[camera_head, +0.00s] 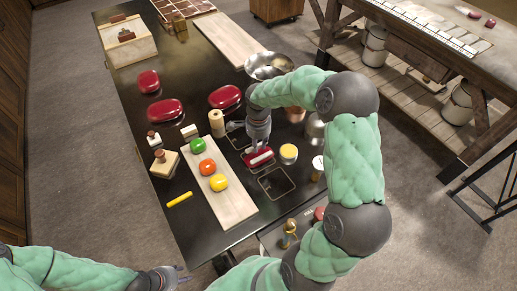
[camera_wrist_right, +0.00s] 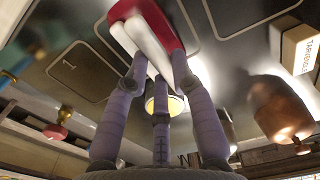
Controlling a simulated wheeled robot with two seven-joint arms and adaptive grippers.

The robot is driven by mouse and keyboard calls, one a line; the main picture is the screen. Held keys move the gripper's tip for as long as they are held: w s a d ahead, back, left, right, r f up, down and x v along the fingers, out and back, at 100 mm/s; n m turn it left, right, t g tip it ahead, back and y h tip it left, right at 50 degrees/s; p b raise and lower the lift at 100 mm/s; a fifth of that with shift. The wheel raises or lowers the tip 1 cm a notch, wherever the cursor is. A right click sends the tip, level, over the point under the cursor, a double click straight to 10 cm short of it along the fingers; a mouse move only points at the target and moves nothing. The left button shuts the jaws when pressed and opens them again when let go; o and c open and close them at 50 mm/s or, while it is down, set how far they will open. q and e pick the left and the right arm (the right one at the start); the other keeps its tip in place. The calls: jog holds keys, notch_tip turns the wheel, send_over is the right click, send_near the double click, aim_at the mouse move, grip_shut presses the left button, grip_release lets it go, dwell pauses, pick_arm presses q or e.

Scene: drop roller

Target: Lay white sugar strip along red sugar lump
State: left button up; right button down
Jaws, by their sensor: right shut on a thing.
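The red sugar lump (camera_head: 249,161) lies on the dark table, right of the wooden board, and shows at the top of the wrist view (camera_wrist_right: 165,14). The white sugar strip (camera_head: 261,157) lies lengthwise over the lump and shows as a long white bar in the wrist view (camera_wrist_right: 146,44). My right gripper (camera_head: 260,143) comes down from above with its fingers shut on the strip. I cannot tell whether the strip rests fully on the lump. My left gripper (camera_head: 178,275) is far off at the bottom edge, its fingers too small to judge.
A wooden board (camera_head: 233,204) holds green, orange and yellow lumps. Large red lumps (camera_head: 224,97) lie further back. A yellow-topped jar (camera_head: 288,154) stands close right of the gripper. A metal bowl (camera_head: 270,65) stands behind. A yellow stick (camera_head: 179,199) lies front left.

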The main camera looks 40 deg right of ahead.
aim_at(259, 145)
notch_tip(259, 145, down, 3)
jog(key=shift+w+d+f, duration=0.1)
jog(key=shift+f, duration=0.1)
jog(key=shift+f+b, duration=0.15)
jog(key=shift+b, duration=0.15)
jog(key=c, duration=1)
grip_release()
jog(key=shift+c, duration=0.2)
jog(key=shift+r, duration=0.25)
notch_tip(259, 145, up, 12)
jog(key=shift+f+p, duration=0.1)
jog(key=shift+p, duration=0.85)
